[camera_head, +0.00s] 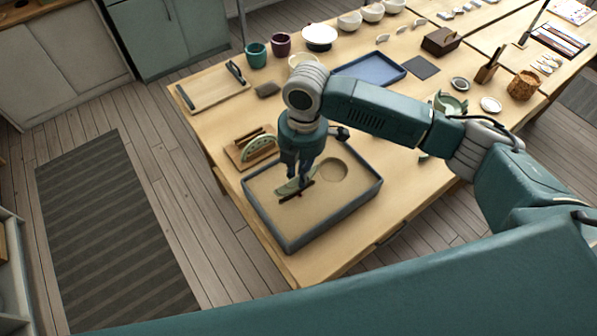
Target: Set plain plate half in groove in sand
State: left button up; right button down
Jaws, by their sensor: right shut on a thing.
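My right gripper (303,182) points down over the sand tray (262,213), a shallow box with a grey rim, on the near end of the wooden table. It is shut on the plain plate half (286,188), a pale green piece just above or at the sand beside a dark strip that looks like the groove (298,194). Whether the plate half is inside the groove is hard to tell. A round hollow (333,169) lies in the sand to the right. My left gripper is not in view.
A wooden rack (240,155) with another pale green plate half (259,148) stands just behind the tray. Cups, bowls, a blue tray (372,70) and a dark wooden box (440,42) stand farther back. The table's near right area is clear.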

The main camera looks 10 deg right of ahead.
jog(key=shift+f, duration=0.3)
dwell(0.7)
jog(key=shift+p, duration=0.45)
jog(key=shift+p, duration=0.3)
jog(key=shift+p, duration=0.5)
dwell(0.7)
jog(key=shift+p, duration=0.35)
jog(key=shift+f, duration=0.8)
dwell(0.9)
jog(key=shift+f, duration=0.85)
dwell(1.1)
